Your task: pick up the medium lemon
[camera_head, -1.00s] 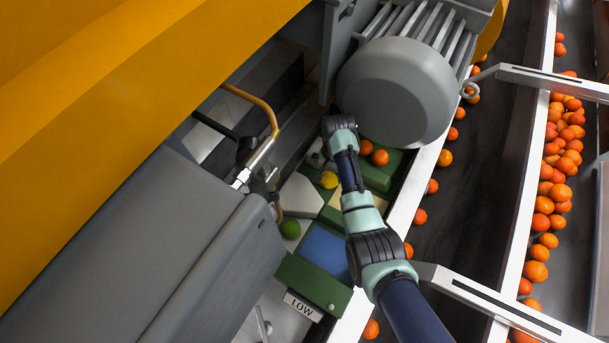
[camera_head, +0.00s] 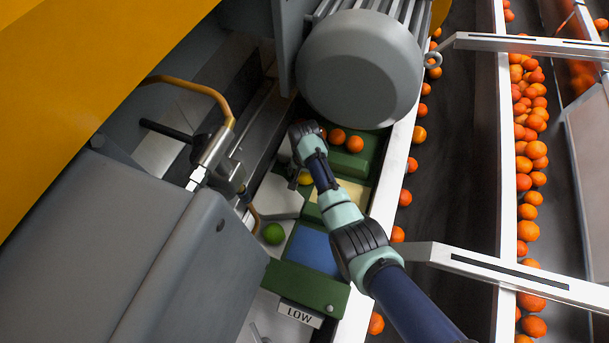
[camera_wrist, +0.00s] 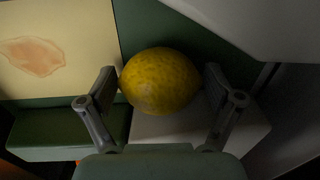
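The lemon (camera_wrist: 161,81) is yellow and lies on a pale surface against a green edge. In the head view the lemon (camera_head: 305,179) is partly hidden behind my wrist. My gripper (camera_wrist: 160,90) is open, with one finger on each side of the lemon. The left finger is very close to the lemon's left end, and a small gap shows at the right finger. I cannot tell whether the left one touches. In the head view my gripper (camera_head: 297,178) is mostly hidden by the arm.
A green fruit (camera_head: 273,233) lies nearer, beside a blue panel (camera_head: 313,250). Oranges (camera_head: 354,144) sit beyond my wrist, below a large grey motor (camera_head: 360,70). A grey housing (camera_head: 130,250) and a hose (camera_head: 190,84) stand to the left. A cream panel (camera_wrist: 45,55) is left of the lemon.

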